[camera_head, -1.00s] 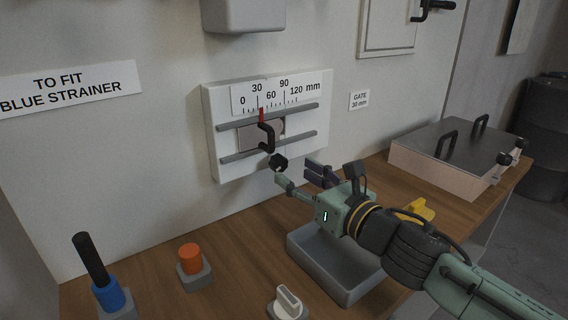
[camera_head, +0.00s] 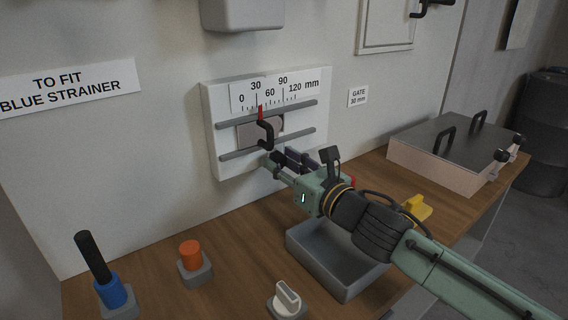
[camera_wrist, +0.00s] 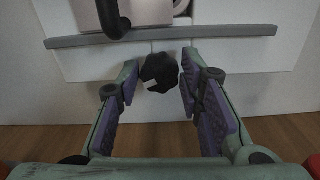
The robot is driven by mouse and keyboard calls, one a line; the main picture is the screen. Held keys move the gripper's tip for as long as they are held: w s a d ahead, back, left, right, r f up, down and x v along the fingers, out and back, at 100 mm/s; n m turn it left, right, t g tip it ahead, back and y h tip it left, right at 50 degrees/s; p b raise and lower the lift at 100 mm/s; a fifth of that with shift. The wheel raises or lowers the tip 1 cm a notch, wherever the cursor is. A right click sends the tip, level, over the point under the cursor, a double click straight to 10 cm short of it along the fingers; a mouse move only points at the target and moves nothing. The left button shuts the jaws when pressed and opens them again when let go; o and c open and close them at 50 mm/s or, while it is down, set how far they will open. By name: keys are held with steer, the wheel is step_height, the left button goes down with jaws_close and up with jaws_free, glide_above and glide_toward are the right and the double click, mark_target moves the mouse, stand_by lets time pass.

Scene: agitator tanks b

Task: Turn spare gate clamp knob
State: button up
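The black clamp knob (camera_wrist: 159,71) sits below the lower rail of the gate panel in the wrist view. It has a lobed rim and a small white mark. My gripper (camera_wrist: 158,92) is open, with one purple-padded finger on each side of the knob and a gap showing on both sides. In the head view my gripper (camera_head: 283,164) reaches to the panel's lower edge and its fingers mostly hide the knob. The gate panel (camera_head: 222,168) is white, with a millimetre scale, a black hooked handle (camera_head: 267,136) and a red pointer (camera_head: 261,113) near 30.
A grey open bin (camera_head: 338,283) stands under my arm. An orange knob (camera_head: 191,255), a blue-based lever (camera_head: 111,292) and a white rotary switch (camera_head: 287,298) stand on the bench. A yellow part (camera_head: 417,207) and a lidded box (camera_head: 440,155) lie to the right.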

steer(key=c, duration=0.7)
steer(key=m, duration=1.3)
steer(key=shift+p, duration=0.3)
steer(key=m+p, duration=0.1)
steer(key=m, duration=0.6)
steer(key=shift+f, duration=0.1)
steer(key=m+p, duration=0.1)
steer(key=m, duration=0.2)
steer(key=shift+m, duration=0.4)
steer(key=shift+f+m+p, duration=0.1)
steer(key=shift+m+p, duration=0.25)
steer(key=shift+m, duration=1.55)
